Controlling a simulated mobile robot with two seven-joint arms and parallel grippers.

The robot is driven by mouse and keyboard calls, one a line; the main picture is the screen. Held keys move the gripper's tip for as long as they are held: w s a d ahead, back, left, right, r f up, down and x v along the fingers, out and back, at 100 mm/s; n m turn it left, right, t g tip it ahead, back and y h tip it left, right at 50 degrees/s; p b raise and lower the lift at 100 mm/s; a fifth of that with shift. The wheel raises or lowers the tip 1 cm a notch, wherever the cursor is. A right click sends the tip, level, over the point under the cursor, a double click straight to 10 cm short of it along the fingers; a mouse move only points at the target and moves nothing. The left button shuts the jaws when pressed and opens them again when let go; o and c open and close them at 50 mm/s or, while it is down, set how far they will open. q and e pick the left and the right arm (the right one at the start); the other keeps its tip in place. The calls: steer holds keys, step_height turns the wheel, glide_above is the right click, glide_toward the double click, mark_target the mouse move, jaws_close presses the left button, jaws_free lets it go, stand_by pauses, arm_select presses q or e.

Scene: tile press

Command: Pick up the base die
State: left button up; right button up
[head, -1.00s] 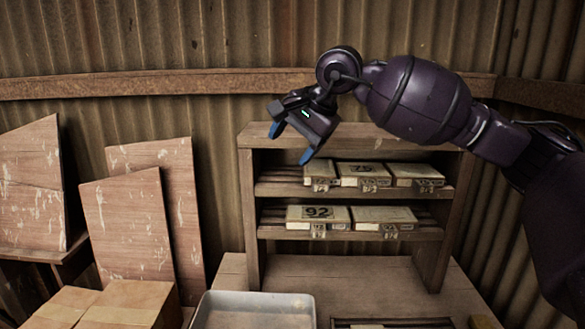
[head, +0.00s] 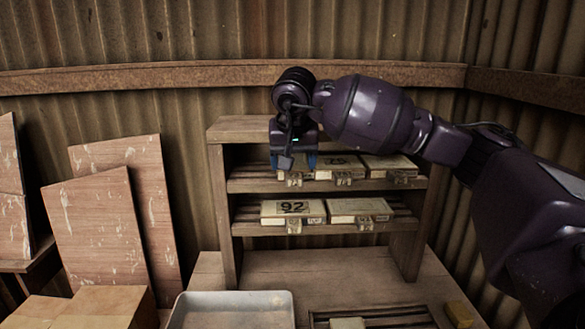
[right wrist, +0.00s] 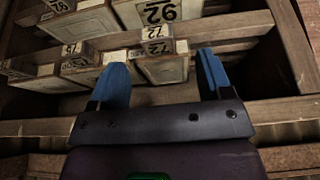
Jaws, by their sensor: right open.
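Several pale block-shaped dies with number plates and small front tags lie on a two-level wooden shelf. I cannot tell which one is the base die. The upper level holds a middle die (head: 340,162) and a right die (head: 390,166), plus one partly hidden behind my gripper. The lower level holds a die marked 92 (head: 293,210) and another beside it (head: 358,209). My right gripper (head: 293,161) is open and empty, with blue fingers pointing down at the upper level's left end. The right wrist view shows its fingers (right wrist: 162,68) spread before tagged dies (right wrist: 165,66). My left gripper is out of view.
The wooden shelf (head: 230,250) stands on a bench against a corrugated wall. A metal tray (head: 235,294), a slatted rack and a small yellow block (head: 459,314) are in front. Boards (head: 95,235) lean at left above cardboard boxes (head: 105,305). Bare bench lies below the shelf.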

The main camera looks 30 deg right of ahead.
mark_target(294, 177)
steer(key=shift+w+d+f, duration=0.15)
steer(key=shift+w+f, duration=0.05)
steer(key=shift+f, duration=0.2)
steer(key=x, duration=0.4)
steer(key=shift+w+d+f, duration=0.1)
steer(key=shift+d+f, duration=0.1)
steer(key=shift+d, duration=0.05)
steer(key=c, duration=1.3)
steer(key=shift+o, duration=0.2)
steer(key=shift+r, duration=0.1)
steer(key=shift+r, duration=0.1)
